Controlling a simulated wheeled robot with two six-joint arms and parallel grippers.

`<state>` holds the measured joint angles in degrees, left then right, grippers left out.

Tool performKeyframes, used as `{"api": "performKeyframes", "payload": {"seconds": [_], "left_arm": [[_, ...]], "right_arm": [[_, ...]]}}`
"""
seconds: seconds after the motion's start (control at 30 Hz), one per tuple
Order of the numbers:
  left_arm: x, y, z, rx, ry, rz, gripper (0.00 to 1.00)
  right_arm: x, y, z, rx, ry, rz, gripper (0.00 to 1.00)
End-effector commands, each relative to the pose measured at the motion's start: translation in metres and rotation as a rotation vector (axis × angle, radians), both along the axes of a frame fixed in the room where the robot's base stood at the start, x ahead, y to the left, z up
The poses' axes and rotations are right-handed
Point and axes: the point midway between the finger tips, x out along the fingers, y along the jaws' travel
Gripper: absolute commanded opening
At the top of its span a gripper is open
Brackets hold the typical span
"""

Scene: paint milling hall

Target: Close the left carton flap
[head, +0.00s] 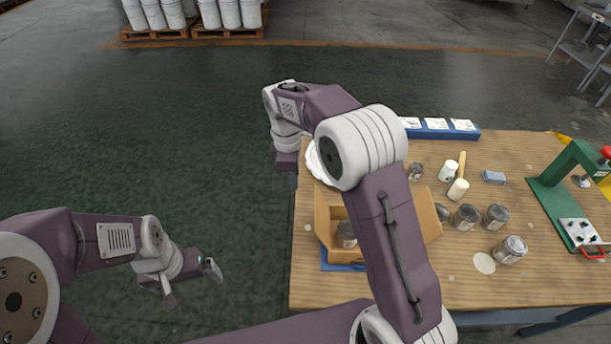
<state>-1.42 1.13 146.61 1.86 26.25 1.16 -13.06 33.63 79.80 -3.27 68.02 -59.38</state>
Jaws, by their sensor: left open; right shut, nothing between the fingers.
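The open cardboard carton (322,226) stands near the left edge of the wooden table, partly hidden behind my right arm. A jar (346,236) shows inside it. A carton flap (431,214) sticks out on its right side. I cannot clearly tell the left flap from the carton's left wall. My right gripper (292,180) is shut and empty, pointing down at the table's left edge, above and left of the carton in the picture. My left gripper (194,284) is open and empty, over the floor, left of the table and apart from the carton.
A white plate (317,166) lies behind the carton, partly covered by my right arm. Several jars (466,216) stand right of the carton. A blue holder with white cards (436,132) is at the back, and a green press (562,190) at the right. Floor left of the table is clear.

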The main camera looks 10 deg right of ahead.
Motion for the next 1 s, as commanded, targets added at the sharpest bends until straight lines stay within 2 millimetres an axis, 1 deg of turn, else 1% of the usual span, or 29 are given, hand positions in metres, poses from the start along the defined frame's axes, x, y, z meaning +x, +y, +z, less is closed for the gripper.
{"api": "performKeyframes", "payload": {"seconds": [0.03,0.17,0.27,0.33,0.77,0.8,0.9,1.0], "left_arm": [[0.000,0.000,0.007,0.000,0.001,0.000,1.00],[-0.001,0.000,0.005,0.000,0.002,0.000,1.00],[-0.001,0.000,0.005,0.000,0.002,0.000,1.00],[-0.001,0.000,0.005,0.000,0.002,0.000,1.00],[0.000,0.000,0.015,0.000,0.001,0.000,1.00],[0.000,0.000,0.022,0.000,0.001,0.000,1.00],[0.000,0.000,0.027,0.000,0.001,0.000,1.00],[0.000,0.000,0.029,0.000,0.001,0.000,1.00]], "right_arm": [[-0.001,0.003,0.004,-0.002,0.008,0.007,0.00],[-0.002,0.005,0.002,-0.001,0.006,0.010,0.00],[-0.002,0.004,-0.003,-0.002,0.008,0.009,0.00],[-0.003,0.004,-0.011,-0.002,0.008,0.009,0.00],[-0.007,-0.002,-0.100,-0.002,0.011,0.007,0.00],[-0.007,-0.011,-0.090,-0.001,0.005,0.004,0.00],[-0.012,-0.024,-0.085,0.000,0.006,0.004,0.00],[-0.014,-0.032,-0.082,0.000,0.004,0.006,0.00]]}}
